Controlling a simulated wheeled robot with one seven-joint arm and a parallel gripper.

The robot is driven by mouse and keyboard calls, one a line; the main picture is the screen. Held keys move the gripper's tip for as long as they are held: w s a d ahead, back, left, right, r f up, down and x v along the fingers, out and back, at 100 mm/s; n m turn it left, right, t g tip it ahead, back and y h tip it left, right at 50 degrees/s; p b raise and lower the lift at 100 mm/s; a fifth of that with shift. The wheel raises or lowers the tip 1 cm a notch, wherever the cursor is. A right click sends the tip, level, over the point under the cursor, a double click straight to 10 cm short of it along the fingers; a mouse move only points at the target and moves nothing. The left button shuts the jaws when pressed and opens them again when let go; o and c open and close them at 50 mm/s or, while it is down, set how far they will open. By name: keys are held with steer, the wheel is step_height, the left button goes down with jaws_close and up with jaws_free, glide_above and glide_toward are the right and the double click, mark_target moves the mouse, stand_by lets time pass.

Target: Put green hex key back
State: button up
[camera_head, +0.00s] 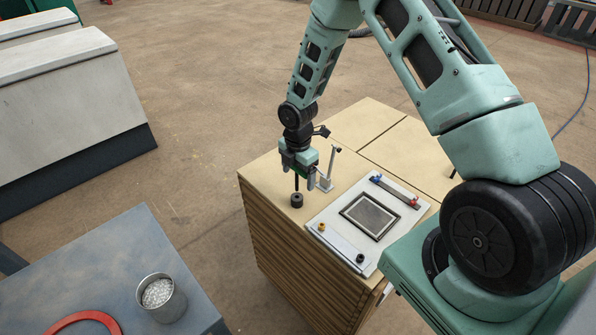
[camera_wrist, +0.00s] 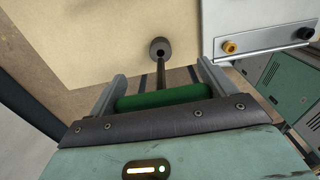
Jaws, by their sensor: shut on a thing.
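My gripper (camera_head: 298,168) is above the near left part of the wooden cabinet top. It is shut on the green hex key (camera_wrist: 165,97), whose green handle lies crosswise between the two fingers in the wrist view. The key's thin dark shaft runs away from my gripper to a small black round piece (camera_wrist: 160,47) with a hole. In the head view this black piece (camera_head: 297,200) stands on the wooden top, directly below the gripper. The shaft meets it, but I cannot tell how far the tip is inside.
A white plate (camera_head: 336,240) beside the gripper carries a framed dark panel (camera_head: 369,215), small brass and black knobs, and a dark bar with blue and red ends (camera_head: 396,190). A grey upright bracket (camera_head: 326,182) is close right of the gripper. A bead-filled cup (camera_head: 160,297) stands on the blue-grey table.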

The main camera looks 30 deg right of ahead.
steer(key=shift+f+b, duration=0.3)
steer(key=shift+f, duration=0.45)
steer(key=shift+f+b, duration=1.35)
steer(key=shift+f, duration=0.75)
stand_by(1.0)
steer(key=o, duration=1.2)
steer(key=shift+c, duration=0.2)
steer(key=shift+r, duration=0.1)
step_height(320, 180, up, 17)
steer(key=b, duration=0.3)
steer(key=shift+r, duration=0.1)
